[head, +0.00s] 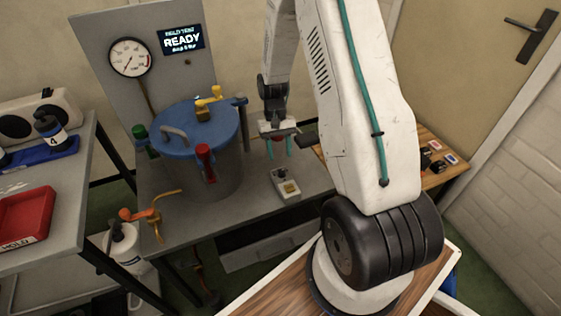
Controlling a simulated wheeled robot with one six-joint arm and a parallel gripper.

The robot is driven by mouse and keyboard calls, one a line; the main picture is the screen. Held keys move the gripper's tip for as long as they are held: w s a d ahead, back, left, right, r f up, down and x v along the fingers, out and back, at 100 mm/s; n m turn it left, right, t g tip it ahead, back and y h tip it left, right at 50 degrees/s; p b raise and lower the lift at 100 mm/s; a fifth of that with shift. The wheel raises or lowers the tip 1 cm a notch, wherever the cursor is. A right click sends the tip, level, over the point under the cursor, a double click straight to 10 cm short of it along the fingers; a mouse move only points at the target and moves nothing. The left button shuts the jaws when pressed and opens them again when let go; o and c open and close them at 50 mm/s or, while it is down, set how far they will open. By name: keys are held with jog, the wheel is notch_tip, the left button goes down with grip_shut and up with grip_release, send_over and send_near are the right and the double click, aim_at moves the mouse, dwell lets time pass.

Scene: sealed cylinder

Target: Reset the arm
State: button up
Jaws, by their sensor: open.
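My white arm rises from the lower right of the head view and reaches over to the grey bench. My gripper (279,149) hangs at its far end, pointing down, with its teal fingertips apart. No held object can be made out between them. The sealed cylinder (209,178) stands to the left of my gripper, with a blue lid (190,119). Its lid carries a grey handle, a yellow part (207,103), and a red clamp (205,160) and a green clamp (140,137) at the rim. A small box-shaped device (285,186) sits on the bench below my gripper.
A gauge (129,57) and a screen reading READY (181,39) are on the panel behind. A red tray (26,217) lies on the left table. An orange valve handle (154,213) is at the bench's front. A wooden table (442,147) stands at right, near the door.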

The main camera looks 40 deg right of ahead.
jog(key=shift+v, duration=0.85)
jog(key=s+a+r+n+t, duration=0.1)
jog(key=s+a+r, duration=0.15)
jog(key=r, duration=0.45)
jog(key=s+a+r+h, duration=0.1)
jog(key=a+r, duration=0.2)
jog(key=r, duration=0.4)
jog(key=s+a+r+n+t, duration=0.1)
jog(key=s+a+r, duration=0.15)
jog(key=r, duration=0.55)
jog(key=s+a+r+n+t, duration=0.1)
jog(key=s+a+r, duration=0.3)
jog(key=s, duration=0.4)
jog(key=s+a+r+n+t, duration=0.1)
jog(key=s+a+r, duration=0.3)
jog(key=s, duration=0.5)
jog(key=shift+s+r+n+t+h, duration=0.3)
jog(key=shift+r+n+t+h, duration=0.1)
jog(key=shift+r+t, duration=0.35)
